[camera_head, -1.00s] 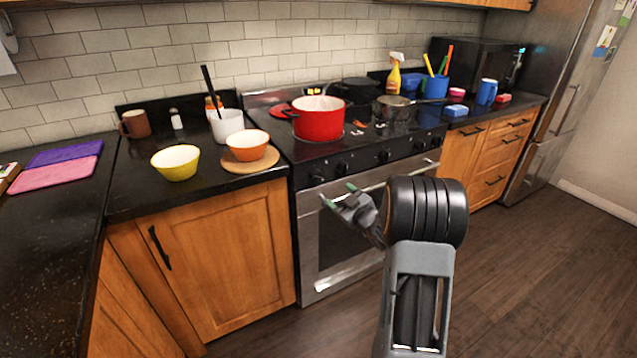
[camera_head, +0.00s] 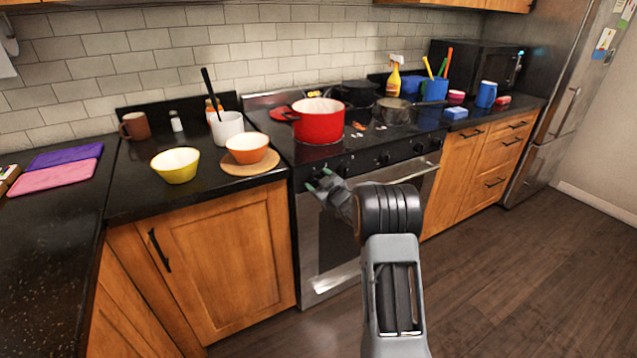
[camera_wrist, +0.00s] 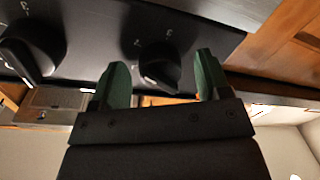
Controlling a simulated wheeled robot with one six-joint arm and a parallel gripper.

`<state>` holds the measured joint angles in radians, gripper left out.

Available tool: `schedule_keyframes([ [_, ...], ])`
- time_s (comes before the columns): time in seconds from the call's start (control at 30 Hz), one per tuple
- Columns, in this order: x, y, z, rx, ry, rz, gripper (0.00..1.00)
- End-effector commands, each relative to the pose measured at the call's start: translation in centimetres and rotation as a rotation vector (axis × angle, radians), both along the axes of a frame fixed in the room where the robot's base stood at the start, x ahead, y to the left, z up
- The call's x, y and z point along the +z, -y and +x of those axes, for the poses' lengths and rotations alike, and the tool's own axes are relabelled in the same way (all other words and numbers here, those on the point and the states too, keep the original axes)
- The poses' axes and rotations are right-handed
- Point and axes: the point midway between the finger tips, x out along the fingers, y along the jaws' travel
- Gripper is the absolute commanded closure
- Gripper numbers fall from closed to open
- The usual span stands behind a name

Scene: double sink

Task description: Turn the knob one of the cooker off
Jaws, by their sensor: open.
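The cooker (camera_head: 325,262) has a black front panel with a row of dark knobs. In the wrist view the leftmost knob (camera_wrist: 158,66), by the wooden cabinet, lies between my gripper's green fingers, with gaps on both sides. My gripper (camera_head: 318,180) is open at the left end of the panel in the head view and largely hides that knob there. A second knob (camera_wrist: 30,52) shows at the left of the wrist view. I cannot tell whether either fingertip touches the knob.
A red pot (camera_head: 318,124) stands on the cooktop above the knobs, with a grey pan (camera_head: 394,112) to its right. The oven handle (camera_head: 405,168) runs just below the panel. An orange bowl (camera_head: 247,147) and a yellow bowl (camera_head: 176,166) stand on the left counter.

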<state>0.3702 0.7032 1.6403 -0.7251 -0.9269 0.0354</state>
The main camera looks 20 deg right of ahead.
Motion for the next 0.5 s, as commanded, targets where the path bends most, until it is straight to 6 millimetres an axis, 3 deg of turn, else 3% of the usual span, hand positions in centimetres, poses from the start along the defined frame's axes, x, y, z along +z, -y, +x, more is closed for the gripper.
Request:
schedule_keyframes([
  [0.17,0.0,0.02,-0.02,0.0,0.0,0.0,0.3],
  [0.5,0.01,0.02,-0.08,-0.001,0.0,0.0,0.62],
])
